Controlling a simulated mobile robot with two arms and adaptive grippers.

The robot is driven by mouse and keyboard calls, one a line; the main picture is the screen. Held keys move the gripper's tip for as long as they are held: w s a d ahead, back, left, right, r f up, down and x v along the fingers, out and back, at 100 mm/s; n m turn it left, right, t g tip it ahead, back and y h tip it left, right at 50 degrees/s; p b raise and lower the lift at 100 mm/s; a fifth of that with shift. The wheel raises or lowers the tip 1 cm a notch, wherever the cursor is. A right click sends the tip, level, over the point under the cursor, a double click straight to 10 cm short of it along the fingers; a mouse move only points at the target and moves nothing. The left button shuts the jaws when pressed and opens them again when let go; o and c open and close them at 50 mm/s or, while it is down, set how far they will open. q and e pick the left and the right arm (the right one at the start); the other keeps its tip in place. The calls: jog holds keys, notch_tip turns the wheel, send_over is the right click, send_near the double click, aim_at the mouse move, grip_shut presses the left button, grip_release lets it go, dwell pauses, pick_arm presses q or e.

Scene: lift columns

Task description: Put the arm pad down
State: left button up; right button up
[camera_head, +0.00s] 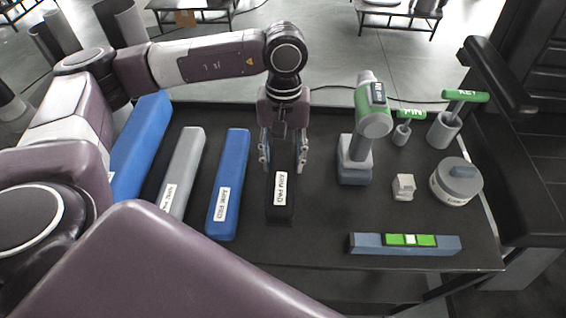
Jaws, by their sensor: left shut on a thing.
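The arm pad (280,213) is a long black block with a white label on its near part. It lies lengthwise, pointing away from me, in the middle of the dark table (330,280). My left gripper (284,160) comes down over its far part, with a finger on each side, and is shut on it. The gripper hides much of the pad's far end. I cannot tell whether the pad's underside touches the table. My right gripper is not in view.
Left of the pad lie a labelled blue block (230,185), a grey block (181,175) and another blue block (141,140). To the right stand a grey-green drill (374,122), a small white piece (404,187), a round canister (456,182), green-handled tools (445,130) and a level (365,244).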

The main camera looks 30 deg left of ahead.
pick_arm(q)
notch_tip(320, 180, down, 2)
jog(key=shift+f, duration=0.1)
jog(key=o, duration=1.3)
jog(key=shift+f, duration=0.1)
